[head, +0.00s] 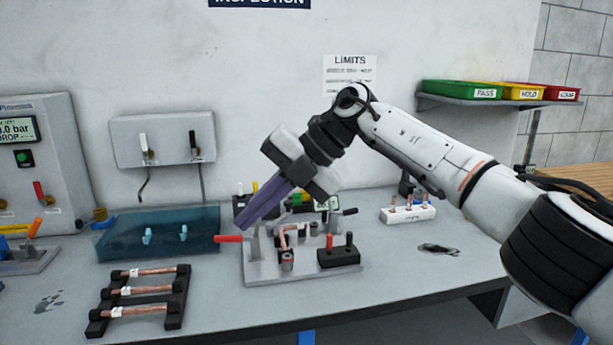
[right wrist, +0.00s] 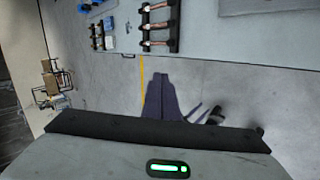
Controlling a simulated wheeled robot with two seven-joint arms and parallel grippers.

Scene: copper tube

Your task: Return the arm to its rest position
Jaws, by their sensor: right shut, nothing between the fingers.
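My right arm (head: 420,150) comes in from the right in the head view and reaches over the bench. My right gripper (head: 245,222) points down and to the left with its purple fingers together and nothing between them. The fingertips show above and just left of the grey clamp fixture (head: 262,268); I cannot tell the exact height gap. In the right wrist view the shut fingers (right wrist: 160,82) stand over bare floor, with the rack of copper tubes (right wrist: 145,28) beyond them. My left gripper is not in view.
A black rack (head: 180,290) with copper tubes lies at the front left. A blue translucent tank (head: 115,240) stands behind it. A white block (head: 408,215) with copper pieces is at the right. Coloured bins (head: 472,90) sit on a wall shelf. The bench's front right is mostly clear.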

